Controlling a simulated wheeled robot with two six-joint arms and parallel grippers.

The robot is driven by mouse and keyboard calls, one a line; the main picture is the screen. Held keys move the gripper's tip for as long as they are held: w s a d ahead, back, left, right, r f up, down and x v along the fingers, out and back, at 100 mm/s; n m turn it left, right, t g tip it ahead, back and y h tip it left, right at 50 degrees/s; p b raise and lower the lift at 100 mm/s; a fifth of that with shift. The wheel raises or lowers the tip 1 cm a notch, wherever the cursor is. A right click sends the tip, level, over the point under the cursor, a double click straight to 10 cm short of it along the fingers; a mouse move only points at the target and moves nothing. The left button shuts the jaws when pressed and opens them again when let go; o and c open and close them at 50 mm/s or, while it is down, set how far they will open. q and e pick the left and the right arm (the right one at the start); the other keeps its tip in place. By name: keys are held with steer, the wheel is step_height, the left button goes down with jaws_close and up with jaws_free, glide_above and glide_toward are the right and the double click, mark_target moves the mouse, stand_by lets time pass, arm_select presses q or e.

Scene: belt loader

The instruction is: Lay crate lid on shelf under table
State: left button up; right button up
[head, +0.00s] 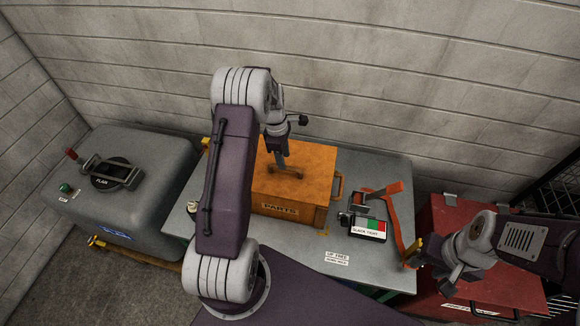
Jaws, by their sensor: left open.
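The orange crate (290,217), marked PARTS, stands on the grey table (387,282). Its flat orange lid (313,160) is on top. My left gripper (284,172) is open and reaches down at the middle of the lid, where a small dark handle shows. I cannot tell whether the fingers touch it. My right gripper (420,258) is at the right, by the table's right edge, near an orange strap; its fingers are too small to read. The shelf under the table is hidden from this view.
A grey machine (145,190) with a dark dial stands left of the table. A red case (450,215) stands at the right. A block wall (330,60) closes the back.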

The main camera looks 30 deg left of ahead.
mark_target(288, 163)
arm_select(q)
steer(key=shift+d+f, duration=0.1)
steer(key=shift+f, duration=0.1)
steer(key=f, duration=0.1)
steer(key=f+p, duration=0.1)
steer(key=f, duration=0.2)
steer(key=shift+s+f+p, duration=0.1)
steer(key=shift+s+p, duration=0.2)
steer(key=shift+p, duration=0.1)
steer(key=shift+d+f, duration=0.15)
steer(key=shift+f, duration=0.15)
steer(key=shift+w+d, duration=0.1)
steer(key=shift+d, duration=0.05)
jaws_close()
arm_select(e)
steer(key=shift+a+r, duration=0.2)
steer(key=shift+r, duration=0.3)
steer(key=shift+a+r, duration=0.15)
steer(key=shift+r, duration=0.3)
